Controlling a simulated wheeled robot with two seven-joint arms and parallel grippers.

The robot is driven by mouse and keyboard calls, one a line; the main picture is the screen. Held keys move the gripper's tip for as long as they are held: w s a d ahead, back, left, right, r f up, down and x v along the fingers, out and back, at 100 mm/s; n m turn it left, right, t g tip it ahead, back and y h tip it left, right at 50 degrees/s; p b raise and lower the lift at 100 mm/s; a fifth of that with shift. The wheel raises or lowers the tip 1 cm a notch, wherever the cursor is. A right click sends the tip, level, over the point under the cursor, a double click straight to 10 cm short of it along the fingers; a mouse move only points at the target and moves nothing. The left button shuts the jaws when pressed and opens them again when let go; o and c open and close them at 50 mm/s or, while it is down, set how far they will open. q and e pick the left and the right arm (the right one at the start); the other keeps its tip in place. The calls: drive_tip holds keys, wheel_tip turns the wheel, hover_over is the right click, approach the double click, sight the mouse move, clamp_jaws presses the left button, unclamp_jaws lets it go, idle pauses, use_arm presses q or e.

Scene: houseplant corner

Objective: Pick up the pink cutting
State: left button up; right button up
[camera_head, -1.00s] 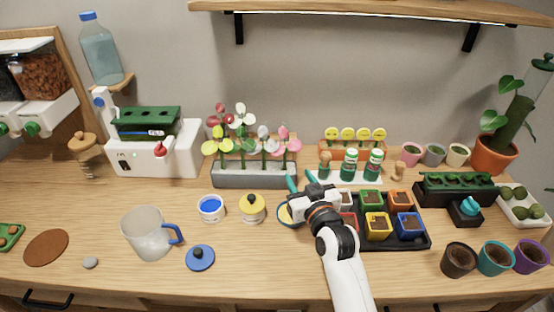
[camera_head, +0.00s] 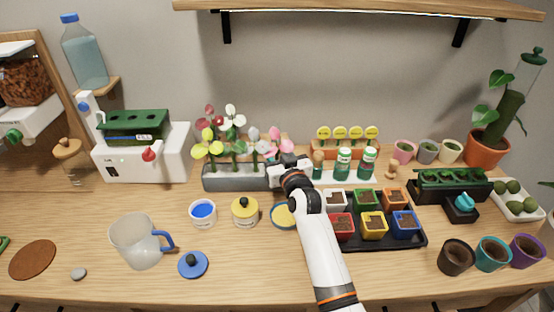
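The pink cutting (camera_head: 285,146) stands at the right end of a grey trough (camera_head: 234,182), with pink petals on top; its stem is largely hidden behind my gripper. Beside it in the trough stand a yellow-green cutting (camera_head: 208,145), a white one (camera_head: 233,119), a dark red one (camera_head: 211,123) and a pale grey one (camera_head: 252,134). My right gripper (camera_head: 279,172) is at the trough's right end, just below the pink petals. Its fingertips are hidden or too small to tell open from shut, and I cannot tell whether it touches the stem. My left gripper is not in view.
A black tray (camera_head: 420,241) of coloured pots lies right of my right arm. Green-capped bottles (camera_head: 342,164) stand behind it. A blue tub (camera_head: 203,212), a yellow tub (camera_head: 245,212) and a jug (camera_head: 138,242) stand in front of the trough. The front table edge is mostly clear.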

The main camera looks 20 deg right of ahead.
drive_tip(key=w, duration=0.2)
drive_tip(key=shift+w, duration=0.3)
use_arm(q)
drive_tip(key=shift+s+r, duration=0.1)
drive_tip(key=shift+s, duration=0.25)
use_arm(e)
drive_tip(key=shift+s, duration=0.1)
drive_tip(key=shift+c, duration=0.7)
clamp_jaws()
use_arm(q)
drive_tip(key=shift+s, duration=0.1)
